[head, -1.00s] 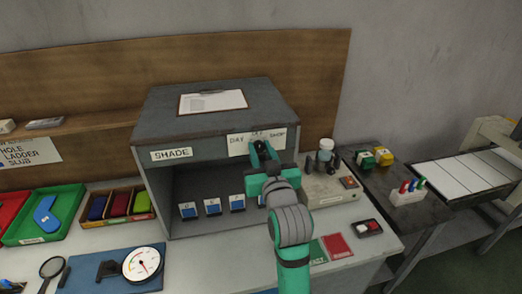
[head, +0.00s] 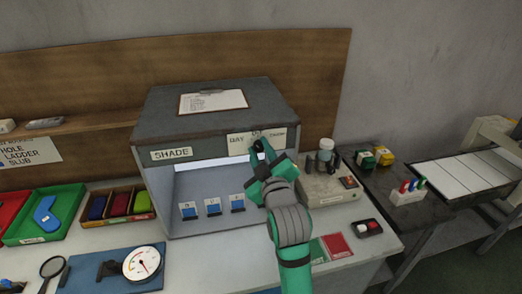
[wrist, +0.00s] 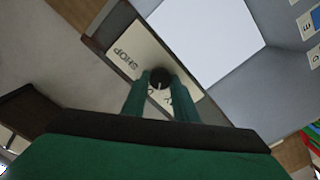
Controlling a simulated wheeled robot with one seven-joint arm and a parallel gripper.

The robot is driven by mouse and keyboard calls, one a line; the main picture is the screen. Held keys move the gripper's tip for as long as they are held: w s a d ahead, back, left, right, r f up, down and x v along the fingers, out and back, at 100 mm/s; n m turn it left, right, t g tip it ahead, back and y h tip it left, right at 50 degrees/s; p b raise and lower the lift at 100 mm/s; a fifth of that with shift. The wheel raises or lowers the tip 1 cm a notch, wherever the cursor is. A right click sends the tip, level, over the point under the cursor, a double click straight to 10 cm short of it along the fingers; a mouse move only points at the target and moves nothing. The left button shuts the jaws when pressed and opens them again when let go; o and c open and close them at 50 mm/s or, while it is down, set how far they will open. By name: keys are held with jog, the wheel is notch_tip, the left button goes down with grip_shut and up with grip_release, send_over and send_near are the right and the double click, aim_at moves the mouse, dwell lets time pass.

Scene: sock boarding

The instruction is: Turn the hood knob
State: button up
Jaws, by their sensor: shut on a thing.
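The hood (head: 215,118) is a grey box labelled SHADE on the bench, with a lit interior. Its black knob (wrist: 159,77) sits on a pale label plate (head: 240,140) at the front right. DAY and SHOP lettering shows on the plate, partly covered by my gripper. My gripper (head: 262,150) is at the plate, and its two green fingers stand on either side of the knob in the wrist view (wrist: 160,85), shut on it. A white mark on the knob shows in the wrist view. In the head view my fingers largely hide the knob.
Several blue-based cards (head: 213,206) stand inside the hood. A clipboard (head: 213,101) lies on top. A beige device (head: 327,184) stands close to the right of my gripper. A dial gauge (head: 143,264) and coloured trays (head: 46,216) are at the left.

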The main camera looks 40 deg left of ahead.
jog(key=shift+s+n, duration=0.1)
jog(key=shift+n, duration=1)
jog(key=o, duration=1)
jog(key=shift+d, duration=0.1)
jog(key=v, duration=1)
jog(key=shift+s+d, duration=0.2)
jog(key=shift+s, duration=0.05)
jog(key=shift+f, duration=0.1)
